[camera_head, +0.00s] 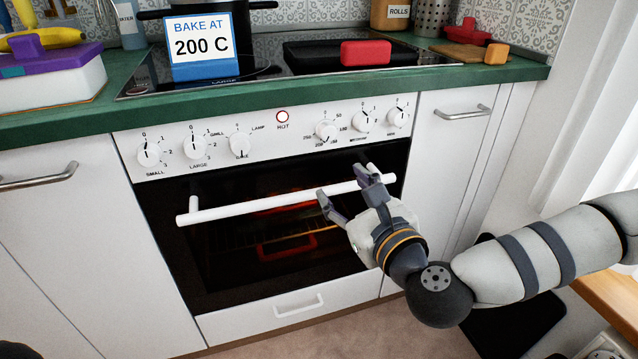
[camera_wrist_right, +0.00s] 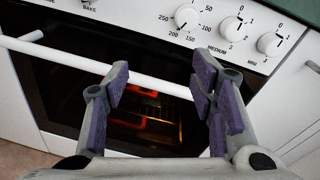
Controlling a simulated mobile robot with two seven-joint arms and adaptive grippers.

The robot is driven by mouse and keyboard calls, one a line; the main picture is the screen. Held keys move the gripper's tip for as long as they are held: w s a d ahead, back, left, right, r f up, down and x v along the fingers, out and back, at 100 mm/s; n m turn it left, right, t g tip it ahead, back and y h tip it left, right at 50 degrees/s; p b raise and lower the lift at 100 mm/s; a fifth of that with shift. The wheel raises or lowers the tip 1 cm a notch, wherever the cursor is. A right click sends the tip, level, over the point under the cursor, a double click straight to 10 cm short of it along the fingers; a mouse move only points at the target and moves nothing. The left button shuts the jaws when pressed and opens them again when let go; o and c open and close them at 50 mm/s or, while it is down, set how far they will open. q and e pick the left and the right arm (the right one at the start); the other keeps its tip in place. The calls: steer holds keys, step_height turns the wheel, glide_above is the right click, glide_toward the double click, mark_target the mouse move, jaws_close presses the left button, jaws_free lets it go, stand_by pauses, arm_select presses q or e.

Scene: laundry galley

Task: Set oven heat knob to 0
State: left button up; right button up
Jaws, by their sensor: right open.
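The oven heat knob (camera_head: 326,130) is a white dial on the white control panel, right of the hot lamp, with numbers from 50 upward around it. It also shows at the top of the right wrist view (camera_wrist_right: 187,17); its dark mark points down and slightly left, near the 200 label. My right gripper (camera_head: 345,184) is open and empty, below the knob and near the oven's white handle bar. In the right wrist view its two purple-padded fingers (camera_wrist_right: 160,78) are spread apart in front of the oven door. Nothing touches the knob. My left gripper is out of view.
The white handle bar (camera_head: 255,206) crosses the front of the closed oven door, whose inside glows red. Other knobs flank the heat knob, including the medium knob (camera_head: 362,121) and mini knob (camera_head: 398,117). A "BAKE AT 200 C" sign (camera_head: 201,47) stands above the panel.

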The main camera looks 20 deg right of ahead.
mark_target(330, 133)
steer(key=w+r, duration=0.1)
steer(key=w, duration=0.3)
steer(key=w+d+r+m, duration=0.1)
steer(key=w, duration=0.4)
steer(key=w+r+m+t+h, duration=0.1)
steer(key=w, duration=0.3)
steer(key=shift+w+d, duration=0.3)
steer(key=shift+d, duration=0.1)
steer(key=c, duration=1.1)
